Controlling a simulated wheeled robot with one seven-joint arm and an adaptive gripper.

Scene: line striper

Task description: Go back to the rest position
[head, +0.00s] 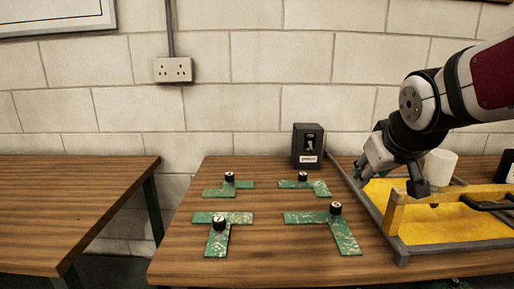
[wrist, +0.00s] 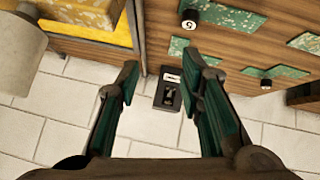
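My gripper (head: 391,176) is at the right of the head view, above the left side of a grey-rimmed tray (head: 401,246) with a yellow floor. In the wrist view my gripper (wrist: 163,72) has its two green-padded fingers spread wide apart. Nothing is held between them. A black switch box (wrist: 169,92) shows beyond the gap, apart from the fingers. The same box (head: 308,146) stands against the wall at the back of the table in the head view.
Several green L-shaped plates (head: 346,237) with black numbered knobs lie on the wooden table (head: 270,258). A white cylinder (head: 441,166) and a yellow wooden bar (head: 396,215) are at the tray. Another table (head: 60,205) stands left across a gap. The brick wall (head: 240,60) is behind.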

